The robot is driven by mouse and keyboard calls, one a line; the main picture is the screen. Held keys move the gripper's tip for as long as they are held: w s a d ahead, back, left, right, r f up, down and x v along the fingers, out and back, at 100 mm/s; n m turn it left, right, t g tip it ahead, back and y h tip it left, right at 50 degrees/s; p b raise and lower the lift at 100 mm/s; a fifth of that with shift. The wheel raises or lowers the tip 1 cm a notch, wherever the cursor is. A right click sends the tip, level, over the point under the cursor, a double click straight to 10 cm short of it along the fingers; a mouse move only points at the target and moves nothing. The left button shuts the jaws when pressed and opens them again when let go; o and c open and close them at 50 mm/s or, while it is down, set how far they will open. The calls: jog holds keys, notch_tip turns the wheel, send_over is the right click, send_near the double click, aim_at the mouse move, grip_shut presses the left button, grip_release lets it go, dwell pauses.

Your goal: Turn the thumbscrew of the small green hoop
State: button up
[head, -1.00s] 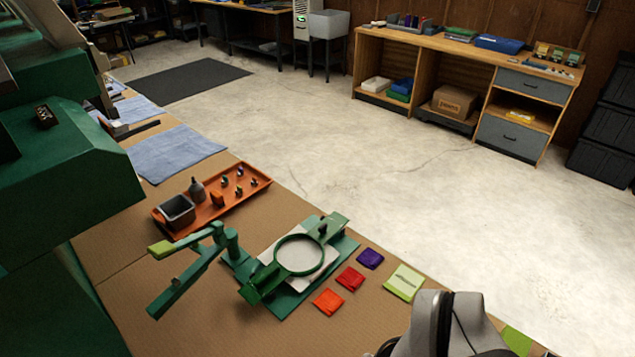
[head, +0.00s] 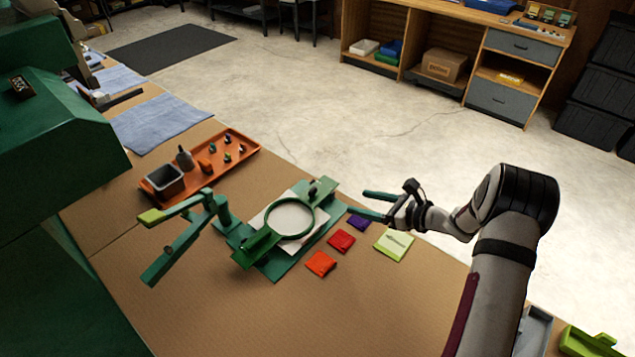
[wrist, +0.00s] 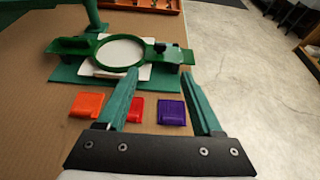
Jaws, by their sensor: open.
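The small green hoop (head: 268,233) is a round ring clamped over white cloth on a green base plate (head: 285,266) on the bench. The ring also shows in the wrist view (wrist: 97,51). A small dark knob, which looks like the thumbscrew (head: 313,189), stands at the ring's far right edge; it also shows in the wrist view (wrist: 158,48). My gripper (head: 364,203) is open and empty, to the right of the hoop and apart from it. In the wrist view its two green fingers (wrist: 163,74) point toward the hoop's right side.
Orange (head: 321,263), red (head: 341,241) and purple (head: 359,221) packets and a light green packet (head: 394,245) lie near my gripper. A green lever arm (head: 175,251) stands left of the hoop. An orange tray (head: 215,175) with small items lies behind.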

aim_at(314, 191)
jog(key=x, duration=1.5)
jog(key=shift+a, duration=0.1)
jog(key=shift+r, duration=0.1)
grip_shut()
